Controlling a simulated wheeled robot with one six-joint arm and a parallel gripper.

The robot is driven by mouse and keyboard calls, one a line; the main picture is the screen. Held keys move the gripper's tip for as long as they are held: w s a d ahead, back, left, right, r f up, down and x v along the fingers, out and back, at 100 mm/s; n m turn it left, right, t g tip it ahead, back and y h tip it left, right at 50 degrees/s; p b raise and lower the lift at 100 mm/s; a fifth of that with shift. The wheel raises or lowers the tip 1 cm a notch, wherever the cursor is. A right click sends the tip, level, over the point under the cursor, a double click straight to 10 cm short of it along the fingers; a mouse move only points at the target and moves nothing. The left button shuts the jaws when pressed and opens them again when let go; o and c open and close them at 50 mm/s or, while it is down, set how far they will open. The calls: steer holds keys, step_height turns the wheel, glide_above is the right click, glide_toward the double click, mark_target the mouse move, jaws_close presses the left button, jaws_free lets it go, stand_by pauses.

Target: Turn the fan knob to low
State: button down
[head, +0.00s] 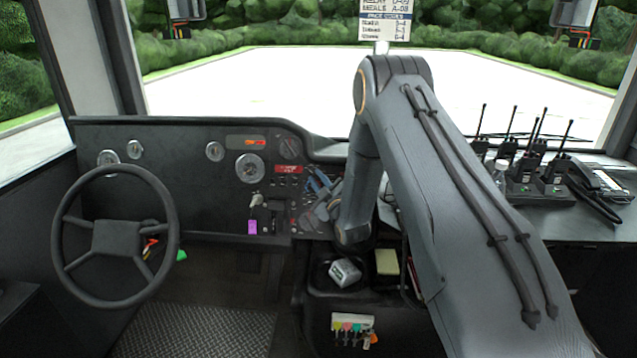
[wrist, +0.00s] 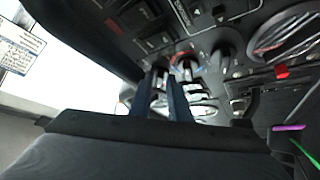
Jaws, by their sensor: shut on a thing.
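My gripper (head: 318,184) reaches the right end of the dashboard in the head view. In the wrist view, its two dark blue fingers (wrist: 163,82) are close together, with their tips at the switch panel. They are shut on a small dark knob, which appears to be the fan knob; the fingers mostly hide it and I cannot read its label or setting. Just right of the fingers is another knob (wrist: 186,65) with a red and blue ring. Farther right is a third dark knob (wrist: 225,54).
The steering wheel (head: 115,237) is to the left. A key with a purple tag (head: 252,227) hangs left of my gripper. Rows of switches (wrist: 150,25) surround the knobs. Several radios (head: 535,180) stand on the right counter. A grey box (head: 344,272) sits on the shelf below.

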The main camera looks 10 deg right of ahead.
steer(key=m+h+b, duration=0.1)
steer(key=m, duration=0.1)
steer(key=m+t+h+b, duration=0.1)
steer(key=m, duration=0.1)
steer(key=a+m+h+b, duration=0.1)
steer(key=m, duration=0.1)
steer(key=shift+w+a+t+h+b, duration=0.1)
steer(key=shift+w+t+h+b, duration=0.2)
steer(key=shift+t+b, duration=0.1)
steer(key=shift+m+h+b, duration=0.55)
steer(key=shift+m+h, duration=0.45)
steer(key=shift+m, duration=0.7)
steer(key=c, duration=1.9)
jaws_free()
steer(key=shift+o, duration=0.2)
steer(key=shift+f, duration=0.1)
